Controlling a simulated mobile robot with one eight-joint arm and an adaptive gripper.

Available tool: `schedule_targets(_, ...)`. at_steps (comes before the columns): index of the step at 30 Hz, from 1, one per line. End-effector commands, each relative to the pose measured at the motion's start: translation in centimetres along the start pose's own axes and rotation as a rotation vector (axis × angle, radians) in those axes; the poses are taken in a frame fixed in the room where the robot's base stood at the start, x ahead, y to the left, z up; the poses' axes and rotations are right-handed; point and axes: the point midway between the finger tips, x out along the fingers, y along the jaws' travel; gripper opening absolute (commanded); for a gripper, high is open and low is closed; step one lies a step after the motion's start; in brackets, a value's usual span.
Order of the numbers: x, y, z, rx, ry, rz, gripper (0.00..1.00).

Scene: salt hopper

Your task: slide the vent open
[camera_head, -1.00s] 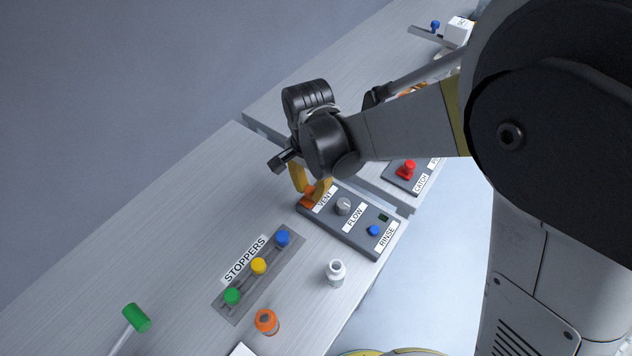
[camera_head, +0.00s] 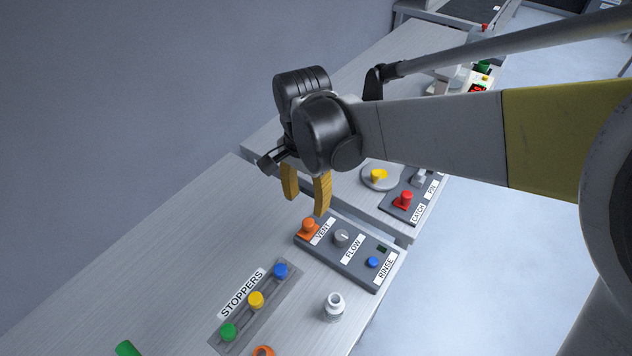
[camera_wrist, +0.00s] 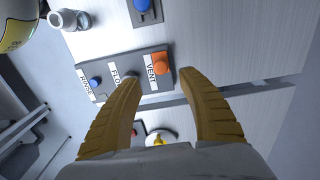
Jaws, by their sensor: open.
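The vent slider is an orange knob (camera_head: 308,226) at the left end of a dark control panel (camera_head: 345,270), beside the VENT label. It also shows in the wrist view (camera_wrist: 161,66), ahead of the gap between my fingers. My gripper (camera_head: 305,205) has two yellow fingers, spread open and empty. In the head view it hangs just above and behind the orange knob, apart from it. In the wrist view the fingertips (camera_wrist: 159,80) point toward the panel.
The panel also carries a grey FLOW knob (camera_head: 341,238) and a blue RINSE button (camera_head: 373,262). A rack of coloured stoppers (camera_head: 256,300) and a white bottle (camera_head: 334,307) stand in front. Behind is a second panel with a red CATCH knob (camera_head: 403,200).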

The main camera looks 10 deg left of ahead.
Motion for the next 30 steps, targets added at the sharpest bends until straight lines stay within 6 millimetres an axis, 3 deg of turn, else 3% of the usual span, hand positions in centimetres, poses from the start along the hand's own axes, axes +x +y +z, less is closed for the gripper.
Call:
schedule_targets(6,-2.8,0.0,0.0,-0.001,0.000,0.000,0.48)
schedule_targets(17,-3.3,0.0,0.0,-0.001,0.000,0.000,0.48)
schedule_targets(20,-3.7,0.9,-0.5,-0.005,0.007,-0.012,0.48)
schedule_targets(23,-4.9,3.5,-1.9,-0.029,0.033,-0.048,0.48)
schedule_targets(30,-8.4,15.3,-5.8,-0.156,0.214,-0.171,0.48)
